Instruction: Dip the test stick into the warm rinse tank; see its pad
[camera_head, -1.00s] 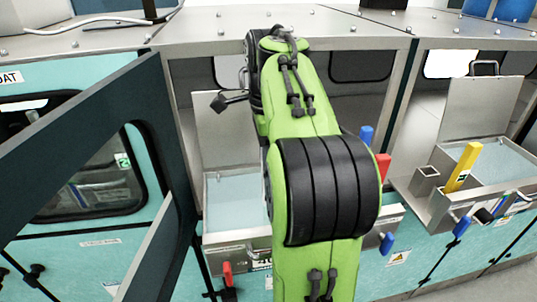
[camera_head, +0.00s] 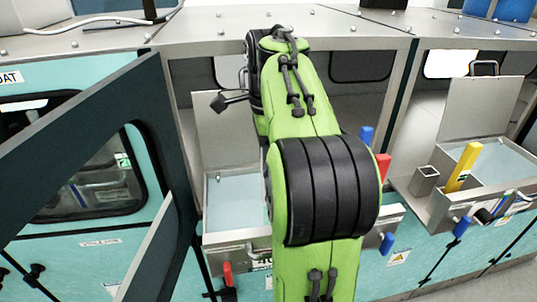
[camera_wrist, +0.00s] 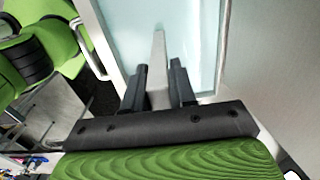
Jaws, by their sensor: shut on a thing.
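In the wrist view my gripper (camera_wrist: 160,80) is shut on a pale grey stick (camera_wrist: 158,48), the test stick by its look. The stick points away from me, over the pale blue liquid of an open tank (camera_wrist: 200,45). I cannot tell whether its tip touches the liquid, and no pad colour can be made out. In the head view my arm hides the gripper and stick. A metal tank with pale blue liquid (camera_head: 237,205) and a raised lid shows left of my arm. I cannot read which tank is the warm rinse.
A dark-framed door (camera_head: 165,130) stands open at the left. A second open tank (camera_head: 505,160) with a yellow-handled thing (camera_head: 463,166) is at the right. Red (camera_head: 383,163) and blue (camera_head: 366,136) handles show beside my arm. Metal cabinet walls and a top frame surround the tanks.

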